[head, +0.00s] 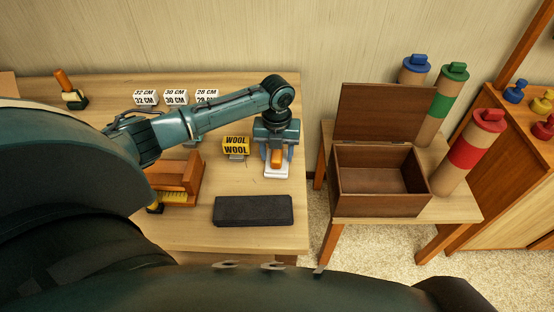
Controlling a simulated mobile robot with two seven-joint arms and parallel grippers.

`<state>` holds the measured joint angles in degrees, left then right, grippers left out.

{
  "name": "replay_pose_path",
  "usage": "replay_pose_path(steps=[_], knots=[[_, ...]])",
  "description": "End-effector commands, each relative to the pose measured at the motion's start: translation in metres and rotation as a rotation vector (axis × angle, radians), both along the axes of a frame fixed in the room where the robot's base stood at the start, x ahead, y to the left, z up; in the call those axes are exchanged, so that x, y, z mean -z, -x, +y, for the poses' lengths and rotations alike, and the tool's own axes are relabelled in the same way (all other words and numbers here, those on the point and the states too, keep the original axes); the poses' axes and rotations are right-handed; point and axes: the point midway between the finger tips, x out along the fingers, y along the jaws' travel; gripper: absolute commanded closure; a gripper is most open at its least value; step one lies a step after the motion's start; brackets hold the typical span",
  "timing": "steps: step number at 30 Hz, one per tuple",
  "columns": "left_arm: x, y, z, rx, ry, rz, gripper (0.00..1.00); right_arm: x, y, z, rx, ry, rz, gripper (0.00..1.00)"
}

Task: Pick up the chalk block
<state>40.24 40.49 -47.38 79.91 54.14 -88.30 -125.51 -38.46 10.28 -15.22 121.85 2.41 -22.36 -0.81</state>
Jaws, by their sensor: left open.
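A white block (276,173), which looks like the chalk block, lies on the light wooden table near its right edge. An orange piece (276,157) shows just above it, between my fingers; I cannot tell whether it is part of the block. My left gripper (277,156) is open and points down over the block, its fingers on either side of the orange piece. Whether the fingers touch anything is hidden. My right gripper is not in view.
A yellow WOOL sign (236,146) stands just left of my gripper, and a dark grey slab (253,210) lies nearer. White size cards (175,97) stand behind. Right of a gap, an open wooden box (378,190) and capped tubes (467,150) stand on a smaller table.

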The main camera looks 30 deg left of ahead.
Motion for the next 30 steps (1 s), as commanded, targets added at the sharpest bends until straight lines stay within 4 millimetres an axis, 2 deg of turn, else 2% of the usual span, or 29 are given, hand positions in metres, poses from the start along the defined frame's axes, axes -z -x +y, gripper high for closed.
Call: replay_pose_path(steps=[2, 20, 26, 30], knots=[[0.0, 0.0, 0.0, 0.0, 0.0, 0.0, 0.48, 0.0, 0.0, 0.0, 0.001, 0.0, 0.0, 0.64], [-0.001, 0.0, 0.0, 0.0, 0.0, 0.0, 0.97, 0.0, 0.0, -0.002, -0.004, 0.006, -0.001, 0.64], [-0.001, 0.0, 0.0, 0.0, 0.0, -0.001, 0.97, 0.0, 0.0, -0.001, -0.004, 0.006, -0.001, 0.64], [-0.013, -0.001, 0.0, 0.0, 0.001, -0.004, 0.97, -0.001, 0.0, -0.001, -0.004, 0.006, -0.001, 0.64]])
